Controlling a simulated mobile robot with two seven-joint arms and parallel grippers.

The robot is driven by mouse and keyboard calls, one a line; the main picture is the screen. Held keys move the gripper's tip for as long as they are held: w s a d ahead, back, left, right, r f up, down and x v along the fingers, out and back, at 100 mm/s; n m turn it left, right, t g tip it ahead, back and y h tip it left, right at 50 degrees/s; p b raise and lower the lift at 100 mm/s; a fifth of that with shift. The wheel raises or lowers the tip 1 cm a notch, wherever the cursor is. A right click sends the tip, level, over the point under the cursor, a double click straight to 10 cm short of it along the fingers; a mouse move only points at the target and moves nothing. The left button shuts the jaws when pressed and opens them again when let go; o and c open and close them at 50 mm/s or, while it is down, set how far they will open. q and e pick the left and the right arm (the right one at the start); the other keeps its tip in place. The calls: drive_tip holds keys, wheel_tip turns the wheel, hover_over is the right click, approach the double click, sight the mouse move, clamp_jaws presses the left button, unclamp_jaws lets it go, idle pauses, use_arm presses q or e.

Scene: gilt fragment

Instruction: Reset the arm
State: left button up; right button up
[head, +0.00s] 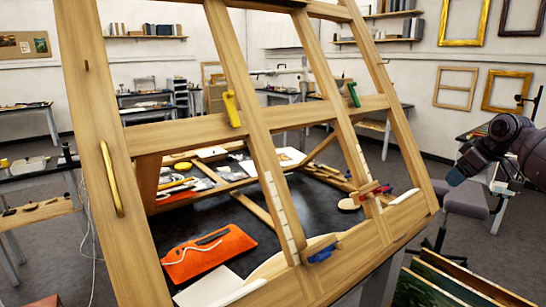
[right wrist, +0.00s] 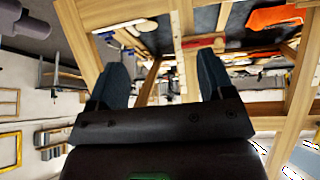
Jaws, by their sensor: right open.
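My right arm (head: 500,145) comes in from the right edge of the head view. Its gripper (head: 458,175) is in the air, just right of a large tilted wooden frame (head: 92,125). In the right wrist view the two dark fingers of the right gripper (right wrist: 163,78) stand wide apart with nothing held between them. Wooden bars of the frame show beyond the fingers there, upside down. My left arm and left gripper are not in view.
The frame rises over a dark bench (head: 265,250) bearing an orange pouch (head: 208,252) and several tools. Yellow (head: 231,108) and green (head: 353,93) clamps sit on its bars. A stool (head: 466,200) and framed panels (head: 440,280) stand at right.

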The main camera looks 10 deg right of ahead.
drive_tip(key=w+a+f+n+t+h, duration=0.1)
drive_tip(key=w+a+f+t+h, duration=0.1)
drive_tip(key=w+a+t, duration=0.45)
drive_tip(key=s+a+f+n+t+y, duration=0.1)
drive_tip(key=s+a+f, duration=0.3)
drive_tip(key=a+f, duration=0.6)
drive_tip(key=s+a+f+n+t+y, duration=0.15)
drive_tip(key=s+a+f, duration=0.25)
drive_tip(key=a+f, duration=0.6)
use_arm(q)
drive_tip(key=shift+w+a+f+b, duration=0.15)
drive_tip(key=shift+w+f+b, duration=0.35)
drive_tip(key=shift+b, duration=0.2)
use_arm(e)
drive_tip(key=s+a+f+m+g, duration=0.1)
drive_tip(key=s+a+f+m, duration=0.1)
drive_tip(key=s+f, duration=0.4)
drive_tip(key=s+a+f+m+g+h, duration=0.1)
drive_tip(key=s+f, duration=0.6)
drive_tip(key=s, duration=0.7)
drive_tip(key=s+a+f+m+g+h, duration=0.1)
drive_tip(key=s+a+f+m, duration=0.2)
drive_tip(key=s+f, duration=0.3)
drive_tip(key=s, duration=0.4)
drive_tip(key=shift+a+f+m, duration=0.25)
drive_tip(key=shift+f+m, duration=0.1)
drive_tip(key=shift+f, duration=0.05)
